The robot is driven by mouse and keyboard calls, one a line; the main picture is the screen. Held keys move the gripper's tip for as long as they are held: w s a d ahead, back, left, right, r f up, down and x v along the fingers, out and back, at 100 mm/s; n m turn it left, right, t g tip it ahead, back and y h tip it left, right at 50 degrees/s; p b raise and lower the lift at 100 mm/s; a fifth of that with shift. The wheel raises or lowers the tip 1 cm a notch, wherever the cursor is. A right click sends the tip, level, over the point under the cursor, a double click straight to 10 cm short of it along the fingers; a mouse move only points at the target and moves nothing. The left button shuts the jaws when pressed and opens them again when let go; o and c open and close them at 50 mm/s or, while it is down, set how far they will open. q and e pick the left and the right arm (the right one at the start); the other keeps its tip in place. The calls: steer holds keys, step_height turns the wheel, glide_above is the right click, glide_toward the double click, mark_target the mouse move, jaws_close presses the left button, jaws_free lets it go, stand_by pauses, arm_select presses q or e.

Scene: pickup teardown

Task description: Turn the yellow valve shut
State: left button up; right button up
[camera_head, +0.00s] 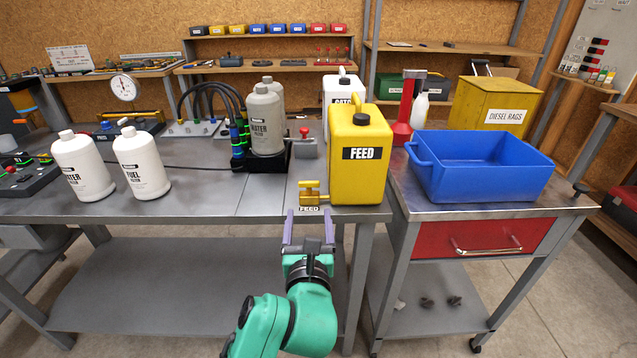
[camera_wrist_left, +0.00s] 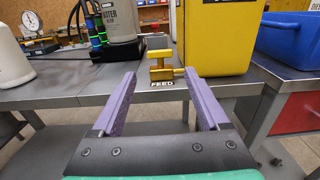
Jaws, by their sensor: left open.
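The yellow valve (camera_head: 310,195) sits at the front edge of the grey bench, at the lower left of the yellow FEED jug (camera_head: 361,160). It has a T-shaped handle on top and a FEED label below it. My left gripper (camera_head: 309,218) is open and empty in front of the bench edge, with its purple fingers pointing at the valve. In the left wrist view the valve (camera_wrist_left: 161,67) shows beyond and between the two fingertips (camera_wrist_left: 160,75), apart from them. The yellow jug (camera_wrist_left: 220,35) stands behind the right finger. My right gripper is not in view.
A blue bin (camera_head: 480,165) stands on the red-drawer cart (camera_head: 500,240) at the right. Grey bottles (camera_head: 264,122) and a small red-knobbed block (camera_head: 304,147) are behind the valve. White bottles (camera_head: 143,163) stand at the left. The bench top between is clear.

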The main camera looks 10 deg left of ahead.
arm_select(q)
glide_toward(309, 184)
steer(key=a+x, duration=0.1)
steer(key=x, duration=0.3)
steer(key=p+x, duration=0.1)
steer(key=x, duration=0.2)
steer(key=d+x, duration=0.1)
steer(key=x, duration=0.1)
steer(key=shift+w+a+p, duration=0.1)
steer(key=shift+w+p, duration=0.2)
steer(key=shift+w, duration=0.2)
steer(key=shift+w+a, duration=0.15)
steer(key=shift+w, duration=0.2)
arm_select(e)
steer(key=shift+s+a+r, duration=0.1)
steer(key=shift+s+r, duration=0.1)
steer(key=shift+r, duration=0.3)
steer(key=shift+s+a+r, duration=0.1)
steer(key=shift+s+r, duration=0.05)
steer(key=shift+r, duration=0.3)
